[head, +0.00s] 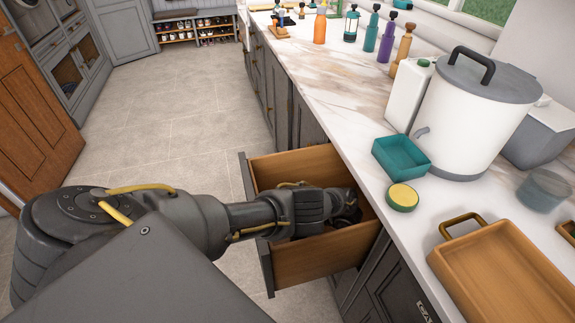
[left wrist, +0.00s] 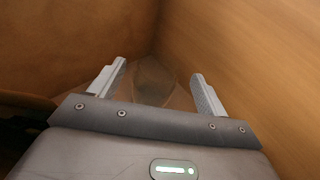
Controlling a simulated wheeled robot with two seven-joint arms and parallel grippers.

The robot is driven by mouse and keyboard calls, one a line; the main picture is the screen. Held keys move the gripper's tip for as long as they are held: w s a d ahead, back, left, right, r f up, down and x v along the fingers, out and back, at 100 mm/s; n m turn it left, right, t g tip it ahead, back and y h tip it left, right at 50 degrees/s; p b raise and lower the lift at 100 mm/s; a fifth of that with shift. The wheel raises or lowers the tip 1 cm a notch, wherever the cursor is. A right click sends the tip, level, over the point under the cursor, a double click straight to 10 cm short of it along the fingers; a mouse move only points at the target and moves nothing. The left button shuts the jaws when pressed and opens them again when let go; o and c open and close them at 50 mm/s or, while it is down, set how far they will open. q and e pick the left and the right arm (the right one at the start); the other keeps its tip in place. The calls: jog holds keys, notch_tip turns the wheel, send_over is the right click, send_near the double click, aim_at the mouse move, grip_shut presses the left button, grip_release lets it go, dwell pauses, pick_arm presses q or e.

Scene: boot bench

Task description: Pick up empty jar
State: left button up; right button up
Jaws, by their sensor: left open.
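A clear, see-through shape, which looks like the empty jar (left wrist: 154,84), stands near the corner of the drawer in the left wrist view. It lies between and beyond my fingertips; I cannot tell if they touch it. My left gripper (left wrist: 158,82) is open, with one pale finger on each side. In the head view my left gripper (head: 345,208) reaches down inside the open wooden drawer (head: 315,262). My arm and the gripper hide much of the drawer's inside, and the jar cannot be made out there. My right gripper is not in view.
Drawer walls are close around my gripper. The floor to the left is clear.

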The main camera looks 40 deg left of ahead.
pick_arm(q)
jog(key=shift+b+x, duration=0.35)
jog(key=shift+x, duration=2.35)
jog(key=shift+s+d, duration=0.1)
jog(key=shift+s, duration=0.05)
jog(key=c, duration=1.2)
